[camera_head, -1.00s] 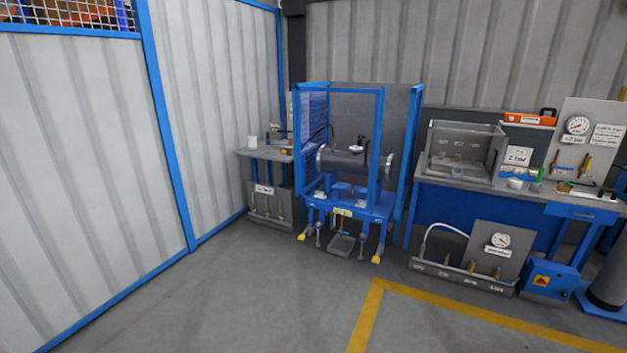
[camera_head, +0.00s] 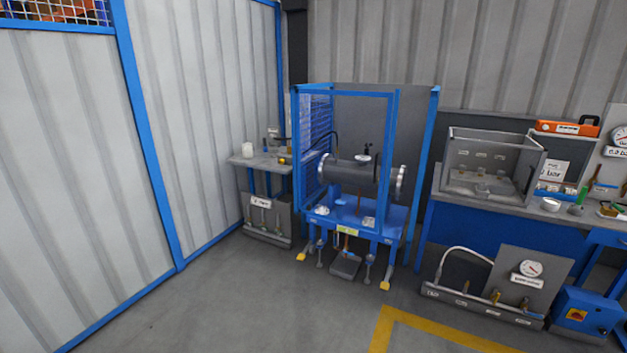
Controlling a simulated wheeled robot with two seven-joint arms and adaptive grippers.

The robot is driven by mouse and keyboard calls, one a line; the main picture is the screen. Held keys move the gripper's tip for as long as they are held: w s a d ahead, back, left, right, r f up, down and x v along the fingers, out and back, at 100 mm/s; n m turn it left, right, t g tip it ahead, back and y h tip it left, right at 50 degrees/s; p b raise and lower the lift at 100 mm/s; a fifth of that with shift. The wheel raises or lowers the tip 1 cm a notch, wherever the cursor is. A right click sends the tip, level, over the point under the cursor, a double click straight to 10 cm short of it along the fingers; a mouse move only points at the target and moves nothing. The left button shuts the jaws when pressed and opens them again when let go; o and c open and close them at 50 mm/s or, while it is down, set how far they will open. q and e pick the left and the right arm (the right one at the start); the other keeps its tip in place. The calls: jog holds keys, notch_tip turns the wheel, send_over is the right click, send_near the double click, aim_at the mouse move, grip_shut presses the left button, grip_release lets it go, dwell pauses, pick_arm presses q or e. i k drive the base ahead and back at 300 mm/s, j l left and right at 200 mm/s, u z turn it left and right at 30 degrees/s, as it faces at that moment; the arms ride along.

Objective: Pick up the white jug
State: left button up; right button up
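A small white vessel (camera_head: 248,148), probably the white jug, stands upright on the grey top of the small side table (camera_head: 246,162), left of the blue-framed rig. It is too small here to make out a handle or spout. Neither of my grippers shows in the head view, and nothing is seen touching the vessel.
The blue-framed rig (camera_head: 393,160) with a grey flanged cylinder (camera_head: 350,172) stands right of the side table. A long workbench (camera_head: 480,200) with a clear-walled tank is further right. A gauge panel (camera_head: 530,275) stands on the floor. The grey floor (camera_head: 270,310) in front is clear.

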aim_at(247, 148)
jog(key=i, duration=1.75)
jog(key=i+u, duration=0.25)
jog(key=i, duration=0.25)
jog(key=i+l+u, duration=0.2)
jog(key=i, duration=0.3)
jog(key=i+l+u, duration=0.25)
jog(key=i, duration=0.25)
